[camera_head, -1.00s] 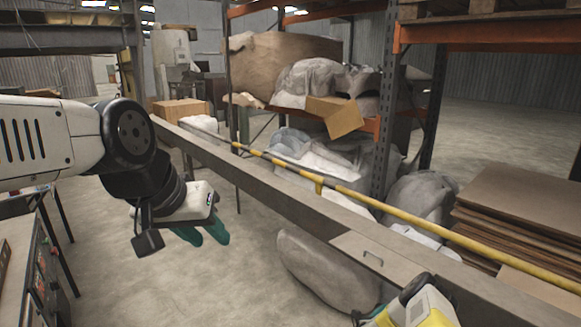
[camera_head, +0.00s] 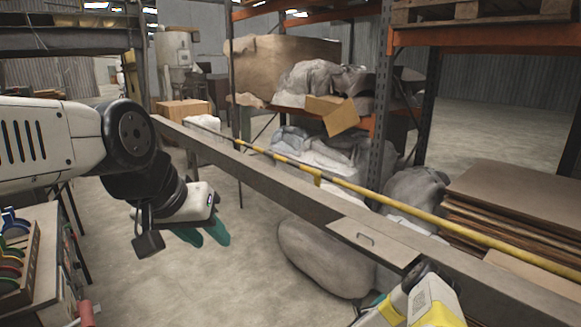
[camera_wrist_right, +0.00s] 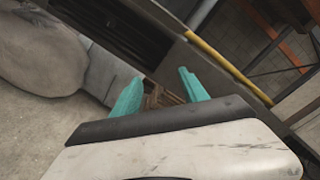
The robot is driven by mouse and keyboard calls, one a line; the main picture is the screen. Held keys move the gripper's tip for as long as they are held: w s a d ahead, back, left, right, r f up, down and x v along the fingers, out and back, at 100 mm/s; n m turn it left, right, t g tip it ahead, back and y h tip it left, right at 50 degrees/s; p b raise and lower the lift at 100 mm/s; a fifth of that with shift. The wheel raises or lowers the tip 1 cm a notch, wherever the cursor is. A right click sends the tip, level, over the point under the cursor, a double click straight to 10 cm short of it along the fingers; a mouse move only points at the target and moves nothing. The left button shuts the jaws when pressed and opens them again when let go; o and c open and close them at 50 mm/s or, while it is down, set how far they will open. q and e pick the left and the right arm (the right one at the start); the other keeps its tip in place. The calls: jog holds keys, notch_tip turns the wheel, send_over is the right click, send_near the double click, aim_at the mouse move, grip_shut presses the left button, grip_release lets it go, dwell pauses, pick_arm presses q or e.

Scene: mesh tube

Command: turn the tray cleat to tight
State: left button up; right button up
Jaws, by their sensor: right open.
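The tray looks like the long grey beam (camera_head: 270,182) running from the upper left to the lower right. I cannot make out which part is the cleat. My right gripper (camera_wrist_right: 160,78) is open and empty in the right wrist view, its two teal fingers apart near the beam's dark side. In the head view its arm shows at the bottom right, beside the plate's near end, with the fingers mostly hidden. My left gripper (camera_head: 203,237) hangs open and empty over the floor, left of the beam.
A yellow rail (camera_head: 400,213) runs along the beam's far side. A rack with wrapped bundles (camera_head: 318,78) stands behind, and stacked brown boards (camera_head: 515,200) at the right. A large grey sack (camera_head: 315,262) lies below the beam. A bench with coloured items (camera_head: 35,255) is at the left.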

jog(key=w+a+r+n+t+y, duration=0.1)
jog(key=w+a+r+n+y, duration=0.3)
jog(key=w+r, duration=0.45)
jog(key=w+a+r+n+t+y, duration=0.25)
jog(key=w+r+n, duration=0.35)
jog(key=r, duration=0.5)
jog(key=s+a+r+n+g+y, duration=0.1)
jog(key=a+r+n+y, duration=0.3)
jog(key=r, duration=0.6)
jog(key=s+a+r+n+g+y, duration=0.2)
jog(key=a+r+n, duration=0.3)
jog(key=r, duration=0.4)
jog(key=s+a+r+n+g+y, duration=0.1)
jog(key=s+a+r+n, duration=0.1)
jog(key=s+r+n, duration=0.5)
jog(key=s+a+r+n+g+y, duration=0.1)
jog(key=s+a+r+n+g, duration=0.15)
jog(key=s+r, duration=0.55)
jog(key=s+a+f+n+g, duration=0.1)
jog(key=s+n+g, duration=0.2)
jog(key=s, duration=2.7)
jog(key=n, duration=0.4)
jog(key=shift+s+a+f+n, duration=0.15)
jog(key=shift+a+f+n, duration=0.1)
jog(key=shift+n, duration=0.1)
jog(key=shift+r, duration=0.1)
